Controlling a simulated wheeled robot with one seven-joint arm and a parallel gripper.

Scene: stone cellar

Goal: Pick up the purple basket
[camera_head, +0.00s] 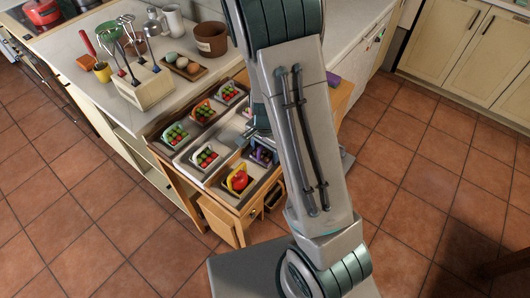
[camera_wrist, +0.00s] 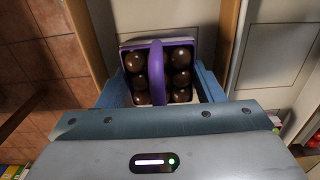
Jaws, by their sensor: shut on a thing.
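The purple basket (camera_wrist: 126,48) shows in the wrist view with a purple rim, an arched purple handle and two rows of dark brown round items. My gripper (camera_wrist: 160,92) has its blue fingers on either side of the basket and is shut on it. In the head view the purple basket (camera_head: 262,156) is a small patch in the open drawer unit, partly hidden by my arm. My gripper in that view is mostly hidden behind the arm.
The drawer unit (camera_head: 168,146) has several compartments. A counter with a utensil block (camera_head: 147,88) and brown pot (camera_head: 211,39) lies behind.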

